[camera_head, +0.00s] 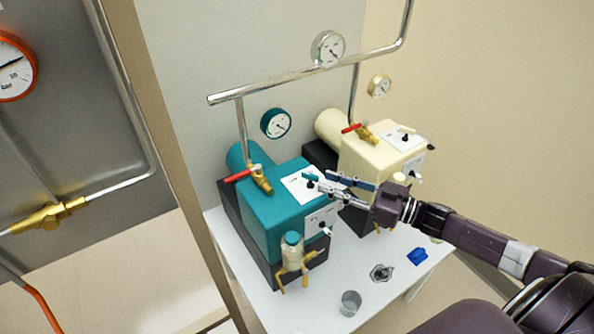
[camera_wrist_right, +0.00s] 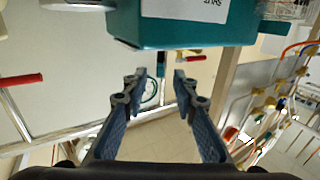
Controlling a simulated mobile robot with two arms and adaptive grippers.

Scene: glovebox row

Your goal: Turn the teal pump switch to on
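The teal pump (camera_head: 272,205) stands on the white bench, left of a cream pump. Its top has a white plate (camera_head: 296,190) with a small dark switch and what looks like a teal handle (camera_head: 311,177); its setting is too small to read. My right gripper (camera_head: 324,183) reaches in from the right, its fingertips at the plate. In the right wrist view my right gripper (camera_wrist_right: 160,78) is open, with a narrow teal piece (camera_wrist_right: 161,62) in line with the gap; I cannot tell if it touches. The teal body (camera_wrist_right: 180,32) fills the top there. My left gripper is out of view.
The cream pump (camera_head: 375,160) stands close behind my right gripper. Red-handled brass valves (camera_head: 262,182) and a steel pipe (camera_head: 300,75) rise behind.

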